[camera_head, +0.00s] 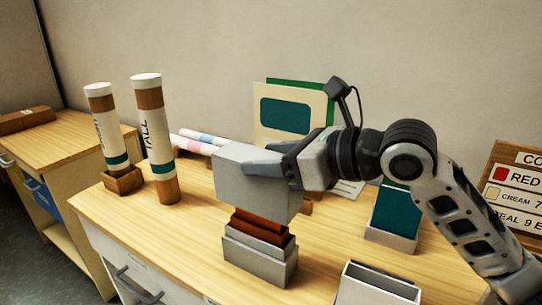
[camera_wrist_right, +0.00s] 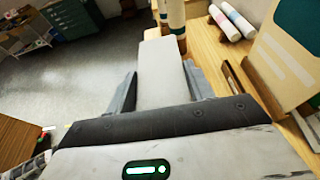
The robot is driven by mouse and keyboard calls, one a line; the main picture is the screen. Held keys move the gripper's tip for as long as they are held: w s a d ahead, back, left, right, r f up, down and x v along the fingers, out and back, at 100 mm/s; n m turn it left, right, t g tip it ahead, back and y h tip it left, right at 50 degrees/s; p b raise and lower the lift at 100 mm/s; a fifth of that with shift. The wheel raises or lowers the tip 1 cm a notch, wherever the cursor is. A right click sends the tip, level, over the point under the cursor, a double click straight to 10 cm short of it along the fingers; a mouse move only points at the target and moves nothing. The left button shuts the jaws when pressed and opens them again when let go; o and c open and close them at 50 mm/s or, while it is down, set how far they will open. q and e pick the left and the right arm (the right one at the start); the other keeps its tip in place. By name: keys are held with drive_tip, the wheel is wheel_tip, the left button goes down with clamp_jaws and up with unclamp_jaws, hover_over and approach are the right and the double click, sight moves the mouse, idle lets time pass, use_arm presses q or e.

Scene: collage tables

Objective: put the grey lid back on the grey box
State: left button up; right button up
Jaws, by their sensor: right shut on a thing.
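The grey lid (camera_head: 245,182) is a block-like grey cap held above the grey box (camera_head: 258,262). The open-topped grey box stands on the wooden table, with reddish-brown contents (camera_head: 262,226) rising out of it. The lid hides the top of these contents; I cannot tell whether it touches them. A gap shows between the lid's lower edge and the box rim. My right gripper (camera_head: 282,165) is shut on the lid from the right. In the right wrist view the lid (camera_wrist_right: 163,70) lies between its two fingers (camera_wrist_right: 160,90). My left gripper is not in view.
Two tall banded tubes (camera_head: 155,135) (camera_head: 107,130) stand at the left, one in a wooden holder. A teal-filled grey holder (camera_head: 392,238) and an open grey tray (camera_head: 378,286) are at the right. A cream-and-teal board (camera_head: 290,115) and rolled sheets (camera_head: 195,143) are behind.

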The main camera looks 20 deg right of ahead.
sight(270, 184)
drive_tip(key=shift+f+b, duration=0.9)
drive_tip(key=shift+f, duration=0.25)
drive_tip(key=shift+a+f+b, duration=0.1)
drive_tip(key=shift+f+b, duration=0.8)
drive_tip(key=shift+f, duration=0.25)
drive_tip(key=shift+f, duration=0.1)
drive_tip(key=shift+f+b, duration=1)
drive_tip(key=shift+f, duration=0.2)
drive_tip(key=shift+w, duration=0.1)
drive_tip(key=shift+r, duration=0.1)
